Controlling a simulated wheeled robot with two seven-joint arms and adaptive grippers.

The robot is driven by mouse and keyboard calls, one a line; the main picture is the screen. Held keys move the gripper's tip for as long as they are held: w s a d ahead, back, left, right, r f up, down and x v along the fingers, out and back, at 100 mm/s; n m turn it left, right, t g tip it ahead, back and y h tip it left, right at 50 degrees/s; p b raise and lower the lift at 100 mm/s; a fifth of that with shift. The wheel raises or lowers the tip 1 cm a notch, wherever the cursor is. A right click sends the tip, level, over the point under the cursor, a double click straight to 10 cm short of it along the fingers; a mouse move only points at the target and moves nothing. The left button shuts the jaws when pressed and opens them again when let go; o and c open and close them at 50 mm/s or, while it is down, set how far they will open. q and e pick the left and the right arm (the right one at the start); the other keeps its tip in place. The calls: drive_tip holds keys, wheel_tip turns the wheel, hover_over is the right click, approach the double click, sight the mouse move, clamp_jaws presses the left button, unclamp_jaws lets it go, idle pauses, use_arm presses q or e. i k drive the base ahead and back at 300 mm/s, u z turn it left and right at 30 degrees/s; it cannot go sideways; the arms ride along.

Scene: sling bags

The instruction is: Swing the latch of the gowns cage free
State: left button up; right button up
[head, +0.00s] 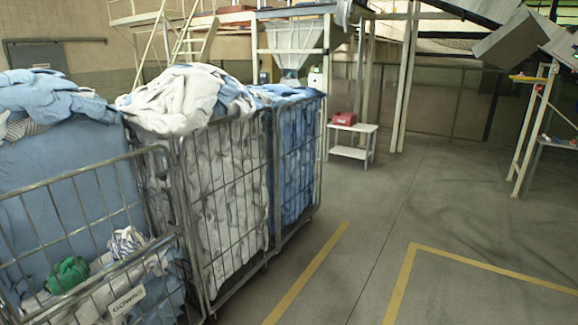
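The gowns cage (86,172) stands at the front left, a grey wire-mesh cage full of light blue cloth with white and striped pieces. A white label (127,301) reading "GOWNS" hangs on its lower front mesh, at a tilt. A green bundle (67,275) shows through the bars. I cannot make out the latch. The cage's left side and base are cut off by the picture edge. Neither of my grippers is in view.
A cage of white cloth (227,190) and a cage of blue cloth (298,150) stand close behind, to the right. A small white table (351,132) holds a red box (344,118). Yellow floor lines (405,275) cross clear floor at right.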

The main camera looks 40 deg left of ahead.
sight(161, 176)
drive_tip(key=u, duration=0.1)
drive_tip(key=i, duration=1.9)
drive_tip(key=u, duration=0.85)
drive_tip(key=i, duration=1.1)
drive_tip(key=u, duration=1.65)
drive_tip(key=i, duration=0.85)
drive_tip(key=u, duration=0.6)
